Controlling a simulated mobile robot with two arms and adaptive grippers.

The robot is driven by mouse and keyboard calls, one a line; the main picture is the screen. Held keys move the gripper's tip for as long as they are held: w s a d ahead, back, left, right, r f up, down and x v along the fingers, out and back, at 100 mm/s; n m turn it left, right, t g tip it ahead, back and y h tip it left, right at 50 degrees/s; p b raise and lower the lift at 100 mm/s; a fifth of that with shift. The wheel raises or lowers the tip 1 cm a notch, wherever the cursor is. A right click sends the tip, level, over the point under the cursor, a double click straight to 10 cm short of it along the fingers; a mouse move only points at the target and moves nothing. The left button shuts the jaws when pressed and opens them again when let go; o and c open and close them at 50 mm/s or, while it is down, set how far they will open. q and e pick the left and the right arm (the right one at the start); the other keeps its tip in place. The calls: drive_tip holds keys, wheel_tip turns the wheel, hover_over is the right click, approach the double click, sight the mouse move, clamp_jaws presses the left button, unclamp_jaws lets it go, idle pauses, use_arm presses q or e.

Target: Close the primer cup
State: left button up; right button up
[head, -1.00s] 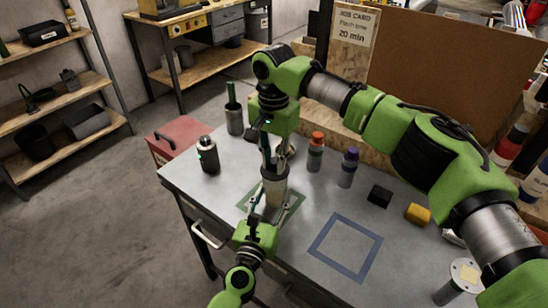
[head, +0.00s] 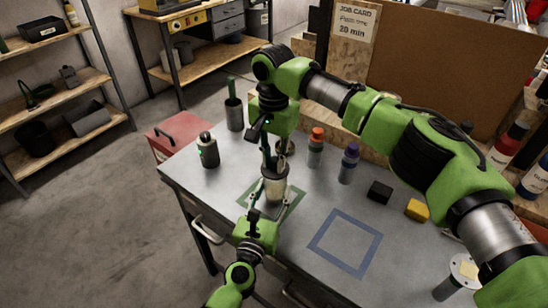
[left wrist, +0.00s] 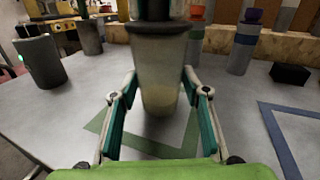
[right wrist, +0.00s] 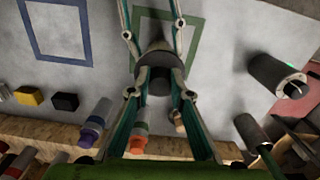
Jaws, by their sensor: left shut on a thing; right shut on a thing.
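The primer cup (head: 275,188) is a grey, tapered cup standing upright inside the green outline on the grey table. It fills the middle of the left wrist view (left wrist: 158,85). My left gripper (head: 256,208) reaches in low from the front, its two fingers on either side of the cup. My right gripper (head: 270,160) points down over the cup's top. In the right wrist view its fingers are shut on a dark round lid (right wrist: 157,78) at the cup's mouth. The fingers hide much of the lid, and I cannot tell whether it is fully seated.
A dark canister (head: 208,150) stands left of the cup, and a holder with a green handle (head: 234,115) behind it. Orange-capped (head: 315,148) and purple-capped (head: 348,164) bottles stand to the right. A black block (head: 380,192) and yellow block (head: 417,210) lie beyond. The blue outline (head: 345,243) is empty.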

drive_tip(key=o, duration=0.9)
drive_tip(key=shift+c, duration=0.2)
wheel_tip(320, 180, up, 12)
use_arm(q)
drive_tip(key=o, duration=1.7)
drive_tip(key=shift+c, duration=0.2)
